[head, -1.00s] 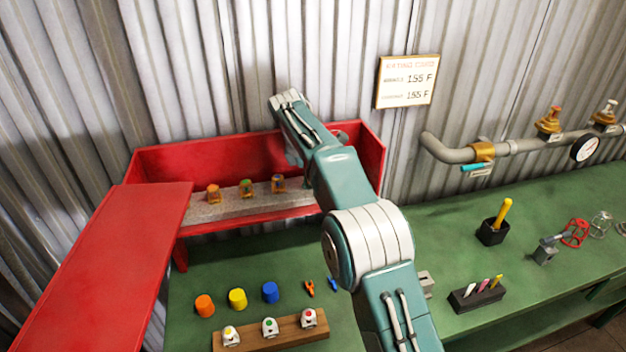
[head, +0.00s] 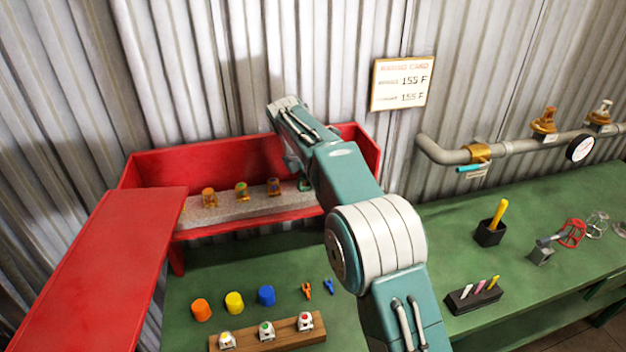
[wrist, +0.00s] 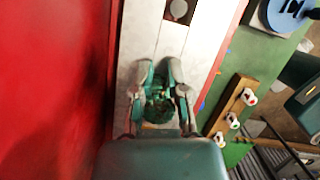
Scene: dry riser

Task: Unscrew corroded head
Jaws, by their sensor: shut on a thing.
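My gripper (wrist: 158,90) is shut on a green, crusted corroded head (wrist: 158,108), with one finger on each side of it in the wrist view. The head sits over the pale grey strip inside the red cabinet; whether its thread is still engaged cannot be told. In the head view my arm reaches into the right end of the open red cabinet (head: 200,160), and its links hide most of the gripper. Three brassy heads with coloured middles, orange (head: 209,197), green (head: 241,190) and blue (head: 273,187), stand upright on the strip to the left.
A wooden rack (head: 285,336) with three white heads stands on the green bench, below orange, yellow and blue caps (head: 234,303). The cabinet's red door (head: 110,265) stands open at left. A rating card (head: 402,83) and a pipe (head: 432,150) are on the wall at right.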

